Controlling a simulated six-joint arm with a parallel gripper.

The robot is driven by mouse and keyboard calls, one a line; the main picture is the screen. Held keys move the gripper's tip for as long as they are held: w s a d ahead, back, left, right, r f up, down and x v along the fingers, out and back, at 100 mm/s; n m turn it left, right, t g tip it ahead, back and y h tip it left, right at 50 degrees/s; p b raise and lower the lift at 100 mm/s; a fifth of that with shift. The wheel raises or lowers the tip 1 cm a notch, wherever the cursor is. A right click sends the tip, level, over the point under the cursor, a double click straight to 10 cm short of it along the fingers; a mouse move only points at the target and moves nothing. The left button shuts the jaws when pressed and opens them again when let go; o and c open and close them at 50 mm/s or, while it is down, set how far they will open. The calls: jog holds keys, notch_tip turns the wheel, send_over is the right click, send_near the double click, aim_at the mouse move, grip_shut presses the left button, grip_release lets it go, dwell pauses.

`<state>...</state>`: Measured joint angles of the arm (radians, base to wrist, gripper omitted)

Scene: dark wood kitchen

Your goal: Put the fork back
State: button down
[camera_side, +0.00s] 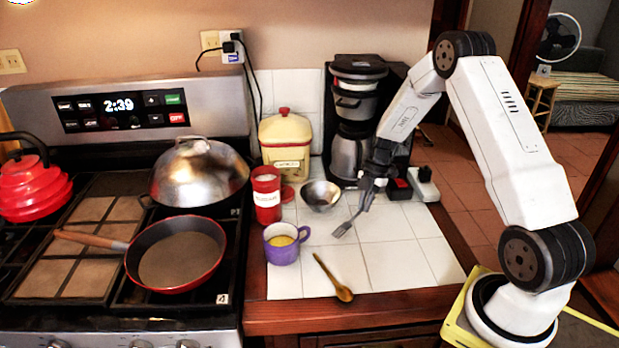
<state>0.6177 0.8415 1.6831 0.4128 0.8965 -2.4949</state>
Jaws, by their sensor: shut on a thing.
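A metal fork (343,228) is held in my gripper (367,196), which is shut on its handle. The fork is tilted, with its tines pointing down and to the left, over the white tiled counter (390,262). I cannot tell whether the tines touch the tiles. A red canister (267,204) with a white label stands to the left of the fork. A small metal bowl (321,195) sits behind and to the left of it.
A purple mug (282,251) and a wooden spoon (333,279) are on the counter in front. A coffee maker (356,87) and a cream tin (285,139) stand behind. The stove with a red pan (176,290) is at left. The counter's right front tiles are clear.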

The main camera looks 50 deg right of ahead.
jog(key=shift+f, duration=0.8)
jog(key=shift+f, duration=0.15)
jog(key=c, duration=0.7)
grip_release()
jog(key=shift+c, duration=0.2)
jog(key=shift+v, duration=3.9)
jog(key=shift+a, duration=0.1)
